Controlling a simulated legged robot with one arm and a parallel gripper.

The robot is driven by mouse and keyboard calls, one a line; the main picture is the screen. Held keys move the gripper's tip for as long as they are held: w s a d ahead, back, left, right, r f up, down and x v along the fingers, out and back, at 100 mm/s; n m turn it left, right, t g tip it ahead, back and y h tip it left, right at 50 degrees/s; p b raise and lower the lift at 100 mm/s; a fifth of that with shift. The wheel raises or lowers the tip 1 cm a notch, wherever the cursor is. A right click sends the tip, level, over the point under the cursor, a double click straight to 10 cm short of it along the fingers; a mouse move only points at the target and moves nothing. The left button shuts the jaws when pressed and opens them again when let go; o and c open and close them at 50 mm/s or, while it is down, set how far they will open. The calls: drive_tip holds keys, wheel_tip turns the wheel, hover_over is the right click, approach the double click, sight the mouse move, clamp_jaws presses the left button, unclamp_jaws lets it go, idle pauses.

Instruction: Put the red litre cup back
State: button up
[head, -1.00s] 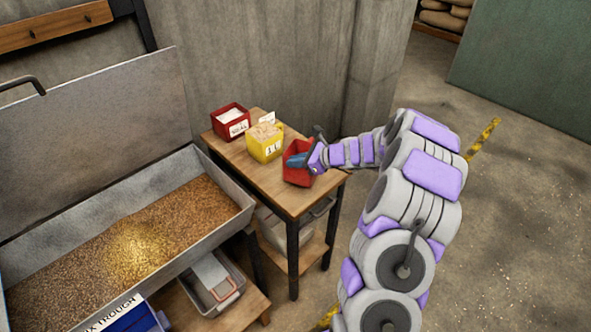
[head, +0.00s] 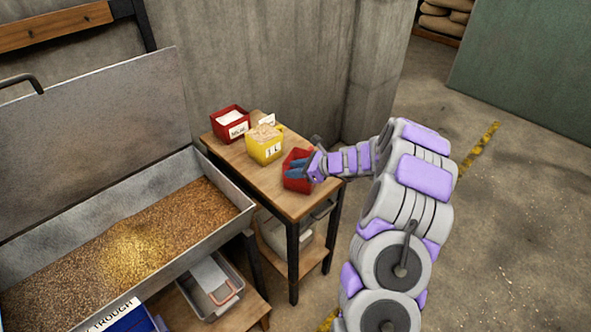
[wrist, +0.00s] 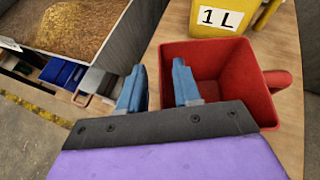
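The red litre cup (head: 292,184) stands upright on the front right end of the small wooden table (head: 238,164). The wrist view shows the cup (wrist: 232,62) empty, with its handle on the right. My gripper (head: 296,169) is at the cup's rim. In the wrist view its two blue fingers (wrist: 159,88) are spread, one outside the cup's left wall and one inside, with a gap between them. The lower cup is hidden behind my gripper there.
A yellow cup (head: 264,150) labelled 1 L, heaped with pale contents, stands close behind it. A metal grain trough (head: 243,192) is left of the table. A concrete wall (head: 330,80) stands behind.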

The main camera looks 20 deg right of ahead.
drive_tip(key=p+v, duration=0.3)
drive_tip(key=v, duration=0.9)
drive_tip(key=s+a+r+n+g, duration=0.45)
drive_tip(key=s+a+n, duration=0.25)
drive_tip(key=a, duration=0.5)
drive_tip(key=s+a+r+n+g, duration=0.45)
drive_tip(key=s+a+n, duration=0.25)
drive_tip(key=a, duration=0.5)
drive_tip(key=s+d+r+n+g+h, duration=0.1)
drive_tip(key=s+n+h, duration=0.7)
drive_tip(key=s, duration=1.6)
drive_tip(key=r+n+g, duration=0.1)
drive_tip(key=n, duration=0.3)
drive_tip(key=shift+s+d+n, duration=0.25)
drive_tip(key=shift+s+n, duration=0.05)
drive_tip(key=shift+s, duration=0.05)
drive_tip(key=shift+a, duration=0.1)
